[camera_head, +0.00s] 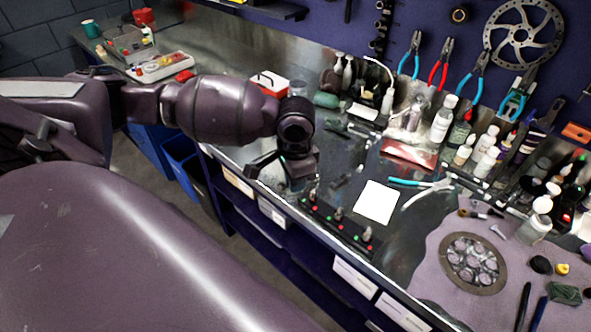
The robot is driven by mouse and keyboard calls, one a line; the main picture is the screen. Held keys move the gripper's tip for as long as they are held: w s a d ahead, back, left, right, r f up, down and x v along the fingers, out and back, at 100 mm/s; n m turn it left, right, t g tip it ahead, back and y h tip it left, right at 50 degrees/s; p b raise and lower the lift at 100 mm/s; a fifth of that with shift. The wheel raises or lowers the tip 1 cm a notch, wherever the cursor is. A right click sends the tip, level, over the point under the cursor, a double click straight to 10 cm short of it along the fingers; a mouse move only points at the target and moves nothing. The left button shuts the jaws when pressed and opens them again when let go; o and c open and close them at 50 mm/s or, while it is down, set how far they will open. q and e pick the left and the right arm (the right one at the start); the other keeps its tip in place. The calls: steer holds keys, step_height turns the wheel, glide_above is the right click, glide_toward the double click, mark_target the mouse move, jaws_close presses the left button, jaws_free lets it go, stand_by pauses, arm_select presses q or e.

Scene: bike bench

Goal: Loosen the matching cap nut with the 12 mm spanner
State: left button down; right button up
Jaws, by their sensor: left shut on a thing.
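A black strip (345,232) lies along the front edge of the bench. It carries a row of upright posts with small metal cap nuts (366,234) on top, and red and green dots beside them. The sizes on it are too small to read. My left gripper (283,180) is low over the bench at the strip's left end, close to the leftmost nut (312,190). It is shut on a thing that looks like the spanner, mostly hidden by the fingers. I cannot tell whether it touches a nut. My right gripper is not in view.
Bottles (442,118) crowd the back, under tools hung on the wall. A red-and-white box (270,84) stands behind my arm.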

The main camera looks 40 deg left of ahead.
arm_select(q)
steer(key=shift+f, duration=2.7)
steer(key=shift+f, duration=0.1)
